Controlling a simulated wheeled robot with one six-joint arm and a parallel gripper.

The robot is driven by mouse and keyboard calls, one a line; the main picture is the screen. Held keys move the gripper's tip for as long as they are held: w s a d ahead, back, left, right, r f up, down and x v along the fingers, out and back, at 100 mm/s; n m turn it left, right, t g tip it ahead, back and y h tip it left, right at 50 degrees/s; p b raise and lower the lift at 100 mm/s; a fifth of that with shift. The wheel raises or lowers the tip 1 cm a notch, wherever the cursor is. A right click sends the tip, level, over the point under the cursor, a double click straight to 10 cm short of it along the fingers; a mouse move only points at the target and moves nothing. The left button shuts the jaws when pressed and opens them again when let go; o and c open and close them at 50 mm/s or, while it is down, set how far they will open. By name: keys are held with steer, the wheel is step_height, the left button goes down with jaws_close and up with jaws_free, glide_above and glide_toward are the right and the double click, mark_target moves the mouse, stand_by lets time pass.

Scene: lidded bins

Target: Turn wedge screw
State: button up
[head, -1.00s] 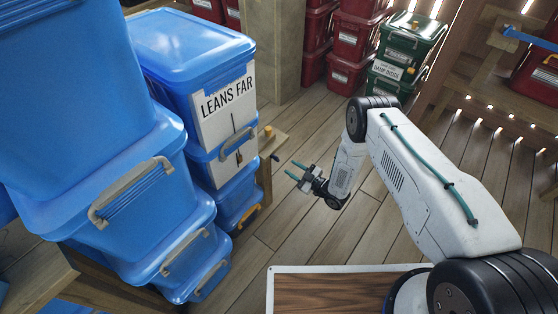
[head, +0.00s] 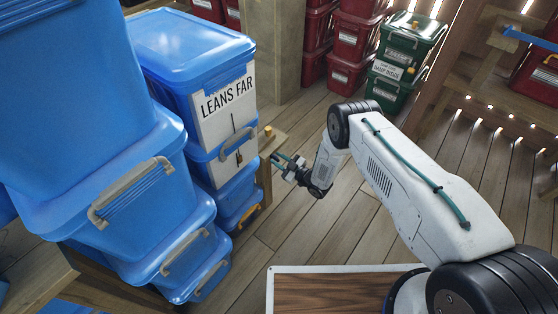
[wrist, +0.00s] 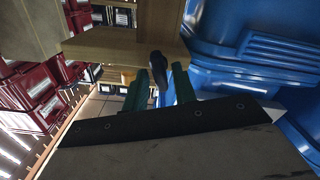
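The wedge screw is most likely the dark knob (wrist: 156,62) on the end of a pale wooden beam (wrist: 125,47), seen in the wrist view. In the head view the beam (head: 270,146) sticks out beside the blue bins, and my fingers cover the knob area. My gripper (head: 279,160) is at the beam's end. Its two green fingers (wrist: 160,78) are apart, one on each side of the dark knob. I see a gap at the right finger; whether the left finger touches the knob I cannot tell.
The blue bin stack (head: 190,60) with a "LEANS FAR" sign (head: 228,100) stands close left of my gripper. A small yellow knob (head: 268,131) sits on the beam. Red bins (head: 352,45) and green bins (head: 408,50) stand behind. The plank floor (head: 330,225) is clear.

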jaws_close()
steer(key=shift+n, duration=0.3)
steer(key=n, duration=0.9)
steer(key=shift+s+a+f+n, duration=0.1)
steer(key=shift+f+n, duration=0.05)
steer(key=shift+n, duration=2.05)
